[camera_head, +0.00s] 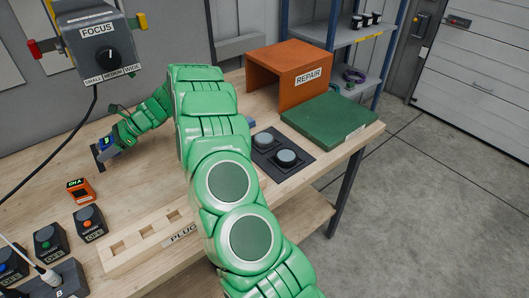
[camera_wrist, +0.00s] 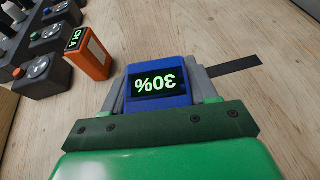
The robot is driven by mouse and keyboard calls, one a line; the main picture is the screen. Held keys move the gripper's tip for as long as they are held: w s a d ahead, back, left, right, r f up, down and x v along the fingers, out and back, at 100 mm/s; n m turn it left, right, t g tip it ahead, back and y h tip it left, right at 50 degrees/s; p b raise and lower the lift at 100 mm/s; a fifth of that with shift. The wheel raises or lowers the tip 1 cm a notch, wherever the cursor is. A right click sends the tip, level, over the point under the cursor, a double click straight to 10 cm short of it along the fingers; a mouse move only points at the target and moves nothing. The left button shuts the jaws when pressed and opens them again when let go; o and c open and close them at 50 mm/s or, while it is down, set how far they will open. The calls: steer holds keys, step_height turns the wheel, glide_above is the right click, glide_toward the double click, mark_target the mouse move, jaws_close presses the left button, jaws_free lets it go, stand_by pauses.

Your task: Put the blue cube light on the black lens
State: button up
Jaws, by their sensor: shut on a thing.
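My gripper (camera_wrist: 160,92) is shut on the blue cube light (camera_wrist: 160,101), one finger on each side. The light's dark display reads 30% and appears upside down in the wrist view. In the head view my gripper (camera_head: 104,148) is over the left part of the wooden bench, with the blue light (camera_head: 107,141) between its fingers. Two round dark pieces with grey tops, one left (camera_head: 264,140) and one right (camera_head: 286,157), sit on a black mat right of my arm. I cannot tell whether either is the black lens.
An orange block (camera_head: 80,189) marked CH A, several dark button boxes (camera_head: 89,222) and a slotted wooden strip (camera_head: 150,238) are at the front left. A black strip (camera_wrist: 233,67) lies near the gripper. An orange REPAIR box (camera_head: 283,85) and green pad (camera_head: 330,121) are at the back right.

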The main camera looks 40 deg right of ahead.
steer(key=s+d+r+m+t+h, duration=0.15)
steer(key=s+d+r, duration=0.3)
steer(key=d, duration=0.55)
steer(key=s+d+r+m+t, duration=0.25)
steer(key=s+d, duration=0.25)
steer(key=d, duration=0.5)
steer(key=s+d+r+m+t+h, duration=0.15)
steer(key=s+d+r, duration=0.3)
steer(key=d, duration=0.45)
steer(key=s+d+m+t, duration=0.1)
steer(key=s+d, duration=0.2)
steer(key=s, duration=0.7)
steer(key=s+d+t, duration=0.1)
steer(key=s+d, duration=0.2)
steer(key=s, duration=0.8)
steer(key=s+d+m, duration=0.1)
steer(key=s+d, duration=0.2)
steer(key=s, duration=0.7)
glide_above(281, 154)
steer(key=shift+h, duration=0.3)
steer(key=f, duration=0.9)
steer(key=shift+s+a, duration=0.2)
steer(key=shift+s, duration=0.1)
steer(key=shift+w+d+f, duration=0.15)
steer(key=shift+w+f, duration=0.15)
steer(key=shift+f, duration=1.65)
steer(key=shift+f, duration=0.15)
